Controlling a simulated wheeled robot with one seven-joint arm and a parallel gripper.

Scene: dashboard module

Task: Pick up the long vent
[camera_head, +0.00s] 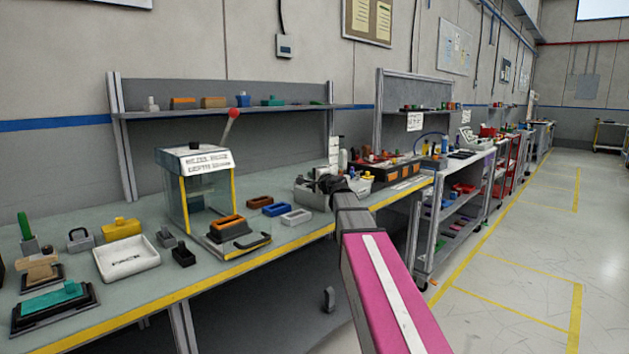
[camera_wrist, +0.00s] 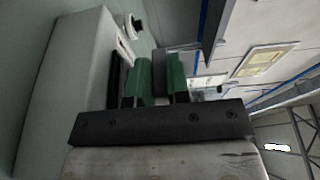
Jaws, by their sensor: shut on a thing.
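My gripper (camera_head: 325,184) is at the end of my pink arm, at or just above a grey bin (camera_head: 311,199) on the bench. In the wrist view, the green fingers of my gripper (camera_wrist: 158,75) are closed around a dark grey piece (camera_wrist: 160,62), which shows only in part between them. It looks like the long vent, but its full shape is hidden. In the head view the held piece cannot be told apart from the dark gripper. The pale wall of a bin (camera_wrist: 65,85) fills the left of the wrist view, close beside the fingers.
An orange-and-black parts rack (camera_head: 395,176) is to the right. A shelf (camera_head: 230,112) runs behind. The aisle floor (camera_head: 510,270) is clear.

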